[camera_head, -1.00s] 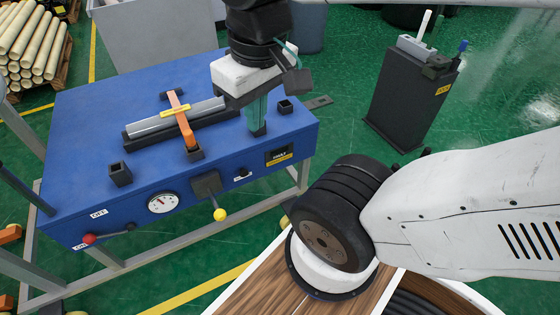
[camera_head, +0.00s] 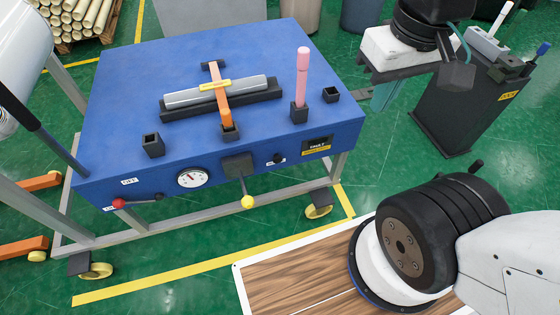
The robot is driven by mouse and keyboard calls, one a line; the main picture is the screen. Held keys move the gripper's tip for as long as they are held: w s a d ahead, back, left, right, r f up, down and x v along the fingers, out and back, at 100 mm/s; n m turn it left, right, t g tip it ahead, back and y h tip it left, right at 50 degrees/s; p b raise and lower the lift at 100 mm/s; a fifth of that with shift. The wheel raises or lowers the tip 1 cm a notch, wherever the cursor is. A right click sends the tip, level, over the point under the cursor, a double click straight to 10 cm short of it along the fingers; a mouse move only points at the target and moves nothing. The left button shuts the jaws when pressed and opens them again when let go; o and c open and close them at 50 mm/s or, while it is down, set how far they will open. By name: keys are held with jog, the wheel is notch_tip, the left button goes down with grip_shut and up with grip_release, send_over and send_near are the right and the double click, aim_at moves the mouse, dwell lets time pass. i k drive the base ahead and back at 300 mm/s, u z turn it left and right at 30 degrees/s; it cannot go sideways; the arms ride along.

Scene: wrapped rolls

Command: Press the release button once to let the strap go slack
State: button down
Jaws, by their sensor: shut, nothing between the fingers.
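The orange strap (camera_head: 223,112) runs over the grey bar (camera_head: 190,98) on the blue bench, with a yellow tag (camera_head: 215,86) on top. It looks straight, but I cannot tell how tight it is. A small black knob or button (camera_head: 277,159) with a white label is on the bench's front face, right of the yellow-knobbed lever (camera_head: 246,195). I cannot read the label, so I cannot tell if it is the release button. My gripper (camera_head: 382,103) hangs beyond the bench's right edge, apart from the button. Its teal fingers are shut and empty.
The blue bench (camera_head: 125,85) carries a pink rod (camera_head: 303,75) upright in a black socket, several other sockets, a gauge (camera_head: 192,179) and a red-knobbed lever (camera_head: 119,203). A dark cabinet (camera_head: 465,110) stands right of my gripper. Green floor lies between.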

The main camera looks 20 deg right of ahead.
aim_at(278, 159)
jog(key=k, duration=0.75)
jog(key=u, duration=0.95)
jog(key=i, duration=0.5)
